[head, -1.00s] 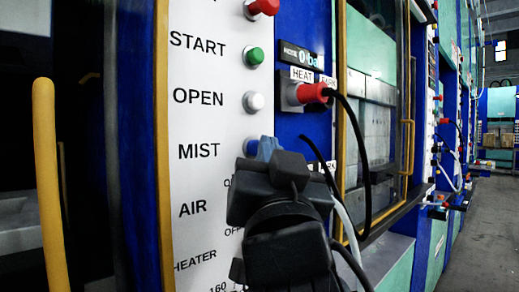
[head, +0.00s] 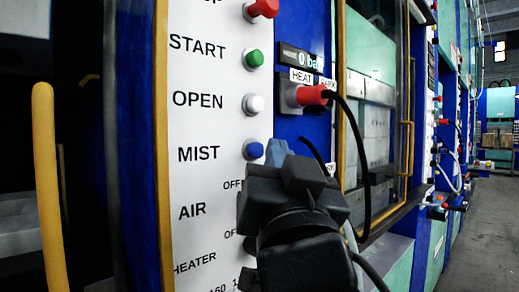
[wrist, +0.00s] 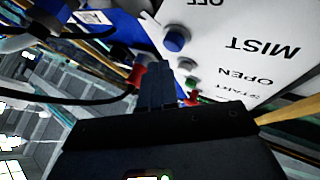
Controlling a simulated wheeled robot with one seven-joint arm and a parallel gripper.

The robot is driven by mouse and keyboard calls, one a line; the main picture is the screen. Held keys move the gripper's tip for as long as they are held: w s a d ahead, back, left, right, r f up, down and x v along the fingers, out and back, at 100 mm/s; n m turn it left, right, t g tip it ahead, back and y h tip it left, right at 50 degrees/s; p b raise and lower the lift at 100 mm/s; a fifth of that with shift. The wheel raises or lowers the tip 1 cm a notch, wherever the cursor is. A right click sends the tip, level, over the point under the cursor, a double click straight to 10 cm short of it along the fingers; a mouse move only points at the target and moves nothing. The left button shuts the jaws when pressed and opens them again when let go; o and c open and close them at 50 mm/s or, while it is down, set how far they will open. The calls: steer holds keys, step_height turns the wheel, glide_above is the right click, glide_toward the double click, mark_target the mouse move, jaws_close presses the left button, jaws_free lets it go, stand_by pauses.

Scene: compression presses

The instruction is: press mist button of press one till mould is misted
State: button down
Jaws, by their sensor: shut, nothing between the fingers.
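The MIST button (head: 253,150) is a round blue knob on the white control panel (head: 205,125), beside its printed label. It also shows in the wrist view (wrist: 176,38). My gripper (head: 277,152) has its blue fingers shut with nothing between them. The fingertips are just right of the button in the head view; in the wrist view the fingers (wrist: 157,88) appear apart from it. Metal blocks (head: 370,125) show behind the glazed door at right; I see no mist there. I cannot tell which press number this is.
Above MIST are the white OPEN button (head: 253,103), green START button (head: 253,58) and a red button (head: 264,8). AIR and HEATER controls below are partly hidden by my gripper. A red plug (head: 312,95) with a black cable hangs close right. A yellow handle (head: 48,185) stands left.

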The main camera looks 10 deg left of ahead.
steer(key=s+d, duration=0.1)
steer(key=d, duration=0.1)
steer(key=s+d+p, duration=0.1)
steer(key=s+d, duration=0.1)
stand_by(0.6)
stand_by(0.4)
steer(key=s+d+f+g+h, duration=0.1)
steer(key=s+d+f, duration=0.3)
steer(key=f, duration=0.5)
steer(key=s+d+f+n+g, duration=0.1)
steer(key=s+d+f+g, duration=0.2)
steer(key=f, duration=0.7)
steer(key=s+d+f+h, duration=0.1)
steer(key=s+d+f, duration=0.35)
steer(key=f, duration=0.45)
steer(key=s+d+f+g+h, duration=0.2)
steer(key=s+d+f, duration=0.2)
steer(key=s, duration=0.8)
steer(key=s+d+f+m+g+h, duration=0.1)
steer(key=s+d+f, duration=0.3)
steer(key=s, duration=0.8)
steer(key=shift+d+f+g+h, duration=0.4)
steer(key=shift+d+g, duration=0.1)
steer(key=shift+d, duration=0.6)
